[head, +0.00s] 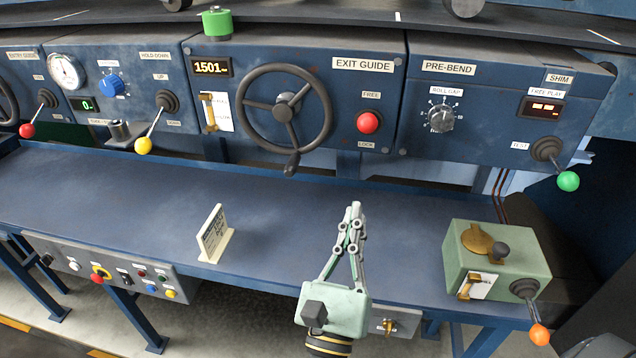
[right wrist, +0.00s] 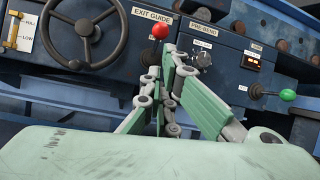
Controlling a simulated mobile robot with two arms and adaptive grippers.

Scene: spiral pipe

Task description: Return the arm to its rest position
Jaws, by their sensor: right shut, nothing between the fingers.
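My right gripper (head: 353,207) is above the blue bench, pointing toward the control panels, with its fingers closed together and nothing between them. In the right wrist view its fingers (right wrist: 168,52) meet in front of the exit guide panel, and the red knob shows just past the tips. In the head view the gripper is apart from the panel and below the red knob (head: 368,122). My left gripper is not in the head view.
The blue bench (head: 130,195) holds a small white sign (head: 213,235) and a green box (head: 497,262) with an orange-tipped lever at the right. A handwheel (head: 285,107) stands out from the exit guide panel. A green-tipped lever (head: 568,181) juts out at the right. The bench's middle is clear.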

